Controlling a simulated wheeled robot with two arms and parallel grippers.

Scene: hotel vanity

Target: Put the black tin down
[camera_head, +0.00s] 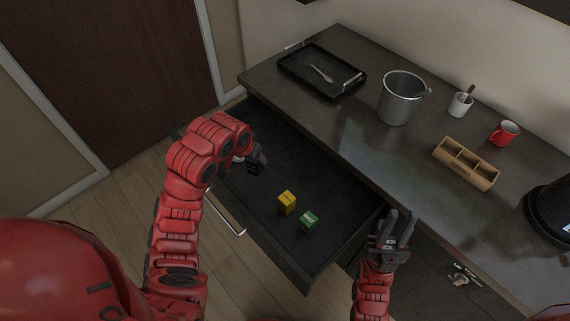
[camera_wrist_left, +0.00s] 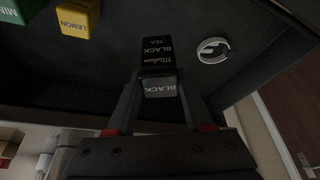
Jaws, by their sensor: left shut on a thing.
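The black tin (camera_wrist_left: 157,55), lettered BLACK TEA, is between the fingers of my left gripper (camera_wrist_left: 160,100) in the left wrist view. The gripper is shut on it. In the head view my left gripper (camera_head: 258,160) is over the left part of the open drawer (camera_head: 330,215). The tin is hard to make out there against the dark drawer. I cannot tell whether it touches the drawer floor. My right gripper (camera_head: 397,228) is empty, its fingers apart, by the drawer's right end.
A yellow lemon tin (camera_head: 287,203) and a green mint tin (camera_head: 308,221) stand in the drawer. A round white-rimmed thing (camera_wrist_left: 212,50) lies near the black tin. On the counter are a black tray (camera_head: 300,78), metal bucket (camera_head: 400,100), white cup, red mug (camera_head: 504,133) and wooden box (camera_head: 466,165).

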